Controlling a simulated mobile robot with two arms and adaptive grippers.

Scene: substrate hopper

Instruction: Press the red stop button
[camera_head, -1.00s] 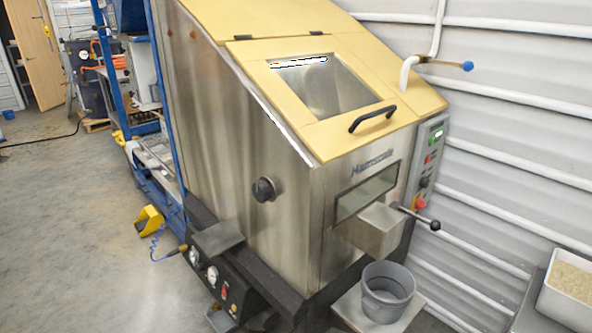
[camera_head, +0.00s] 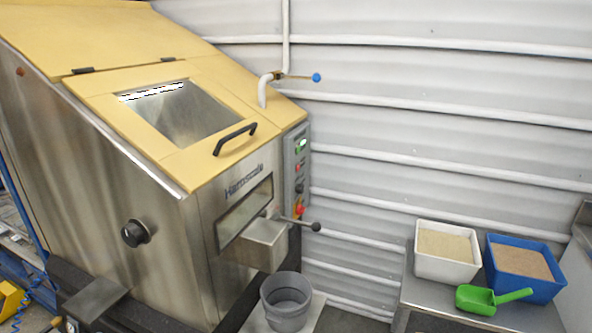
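The steel hopper (camera_head: 165,235) with a yellow lid stands at the left of the head view. A narrow grey control panel (camera_head: 290,165) is on its right side, seen at a steep angle. Low on the panel is a red mushroom button (camera_head: 299,206) with yellow by it. I cannot tell from labels which red one is the stop button. Neither of my grippers is in view.
A discharge lever (camera_head: 300,222) with a dark knob sticks out below the panel. A grey bucket (camera_head: 287,302) stands under the spout. At right, a table holds a white tub (camera_head: 445,272), a blue tub (camera_head: 545,291) and a green scoop (camera_head: 488,300). A ribbed wall is behind.

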